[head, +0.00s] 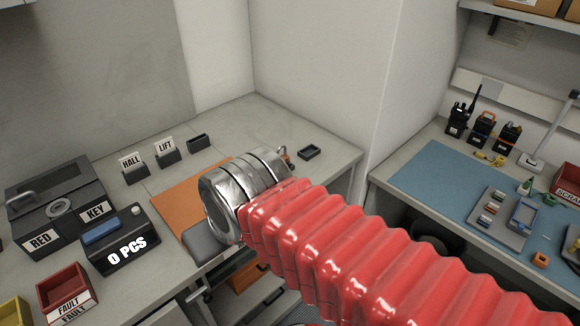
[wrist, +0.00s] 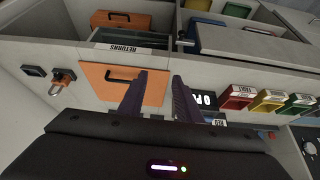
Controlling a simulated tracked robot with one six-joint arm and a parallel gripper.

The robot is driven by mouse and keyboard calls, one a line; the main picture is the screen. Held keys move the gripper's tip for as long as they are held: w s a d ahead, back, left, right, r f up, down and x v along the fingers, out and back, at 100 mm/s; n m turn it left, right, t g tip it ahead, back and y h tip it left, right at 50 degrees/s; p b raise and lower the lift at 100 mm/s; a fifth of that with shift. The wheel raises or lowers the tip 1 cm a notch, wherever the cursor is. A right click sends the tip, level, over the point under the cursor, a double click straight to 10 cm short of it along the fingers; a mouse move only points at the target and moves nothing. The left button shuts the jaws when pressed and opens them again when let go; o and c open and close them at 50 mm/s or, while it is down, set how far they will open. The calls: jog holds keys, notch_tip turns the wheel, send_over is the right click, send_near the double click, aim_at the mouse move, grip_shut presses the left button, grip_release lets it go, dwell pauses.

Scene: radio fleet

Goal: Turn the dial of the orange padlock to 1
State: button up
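The orange padlock (wrist: 65,76) lies on the bench at the left in the wrist view, its metal shackle pointing down in the picture. It is too small there to read its dial. In the head view only a little of it shows behind the end of my arm. In the head view my arm hides most of the gripper.
A small dark tray (head: 309,152) sits near the padlock. HALL (head: 132,163) and LIFT (head: 166,147) holders stand at the back. A black RED KEY box (head: 60,200), counter (head: 121,240) and FAULT bin (head: 65,288) are on the left. A wall rises behind the bench.

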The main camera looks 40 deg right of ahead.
jog(key=shift+o, duration=0.6)
jog(key=w+d+f+m+t+y, duration=0.1)
jog(key=w+d+f+m+y, duration=0.15)
jog(key=d+m, duration=0.6)
jog(key=w+d+f+m+y, duration=0.1)
jog(key=w+d+f+m, duration=0.4)
jog(key=m, duration=0.7)
jog(key=s+d+m+t+h, duration=0.1)
jog(key=s+d+m+t, duration=0.1)
jog(key=d+m, duration=0.6)
jog(key=s+d+r+m+t+h, duration=0.1)
jog(key=d+m+t, duration=0.4)
jog(key=d, duration=0.6)
jog(key=s+m, duration=0.1)
jog(key=m, duration=0.1)
jog(key=shift+s+d+m+h, duration=0.2)
jog(key=shift+s+m+h, duration=0.1)
jog(key=shift+m+h, duration=0.05)
jog(key=shift+w, duration=0.15)
